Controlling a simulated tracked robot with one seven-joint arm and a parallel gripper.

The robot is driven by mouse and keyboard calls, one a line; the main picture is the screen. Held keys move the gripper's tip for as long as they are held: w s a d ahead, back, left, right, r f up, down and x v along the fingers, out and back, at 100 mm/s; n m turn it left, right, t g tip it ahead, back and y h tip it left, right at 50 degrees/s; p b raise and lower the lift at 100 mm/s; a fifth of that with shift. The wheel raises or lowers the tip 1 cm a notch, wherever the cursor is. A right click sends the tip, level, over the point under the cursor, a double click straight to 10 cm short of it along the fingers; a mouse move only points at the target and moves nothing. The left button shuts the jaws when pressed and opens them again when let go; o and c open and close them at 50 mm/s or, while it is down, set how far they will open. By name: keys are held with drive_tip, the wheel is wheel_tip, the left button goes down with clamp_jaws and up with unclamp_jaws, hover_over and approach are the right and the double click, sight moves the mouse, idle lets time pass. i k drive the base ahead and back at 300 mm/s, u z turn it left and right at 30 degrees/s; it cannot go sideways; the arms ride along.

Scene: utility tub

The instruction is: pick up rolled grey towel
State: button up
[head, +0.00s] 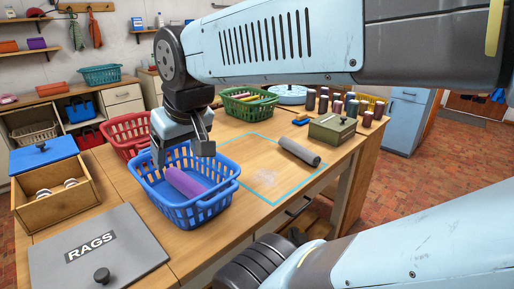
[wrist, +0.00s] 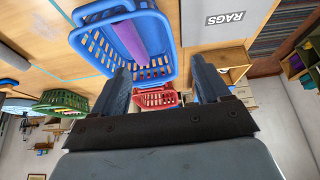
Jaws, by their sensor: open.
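The rolled grey towel (head: 299,151) lies on the wooden table near its right edge, at the right side of a light-blue outlined square. My gripper (head: 184,160) is open and empty, above the back rim of the blue basket (head: 205,212), left of and apart from the grey towel. In the wrist view my gripper (wrist: 166,85) shows two spread fingers near the rim of the blue basket (wrist: 157,30). A purple roll (head: 186,184) lies in the blue basket; it also shows in the wrist view (wrist: 130,42).
A red basket (head: 117,127) and green basket (head: 240,112) stand behind. An olive box (head: 331,130) and several dark spools (head: 349,103) stand beyond the towel. A grey RAGS lid (head: 97,253) and open wooden box (head: 50,202) lie left. The outlined square (head: 245,165) is mostly clear.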

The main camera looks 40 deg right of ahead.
sight(309, 156)
drive_tip(key=k, duration=0.5)
drive_tip(key=u, duration=0.9)
drive_tip(key=i, duration=0.1)
drive_tip(key=z, duration=2.75)
drive_tip(key=k, duration=0.75)
drive_tip(key=u, duration=0.25)
drive_tip(key=i, duration=1)
drive_tip(key=u, duration=0.1)
